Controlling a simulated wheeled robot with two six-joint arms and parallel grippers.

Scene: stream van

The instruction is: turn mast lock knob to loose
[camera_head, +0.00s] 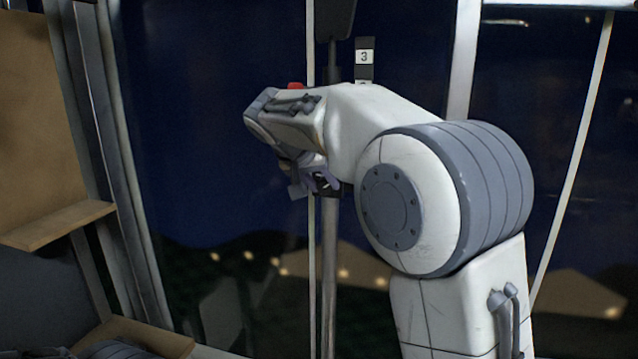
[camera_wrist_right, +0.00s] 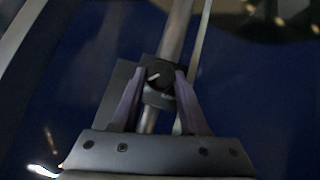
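The dark, round mast lock knob (camera_wrist_right: 158,77) with a short white mark sits on a dark collar around the grey mast pole (camera_wrist_right: 176,35) in the right wrist view. The mark lies slantwise, nearly level in that picture. My right gripper (camera_wrist_right: 160,80) has its two purple fingers on either side of the knob, tips close to its sides. I cannot tell whether they press on it. In the head view my right gripper (camera_head: 318,183) is at the mast pole (camera_head: 329,260), and my arm hides part of the pole. My left gripper is not in view.
A tag with the number 3 (camera_head: 364,57) stands behind my right arm. A small red thing (camera_head: 295,86) shows just above the wrist. A brown panel with a ledge (camera_head: 60,222) is at the left. Dark window glass (camera_head: 200,130) lies behind the mast.

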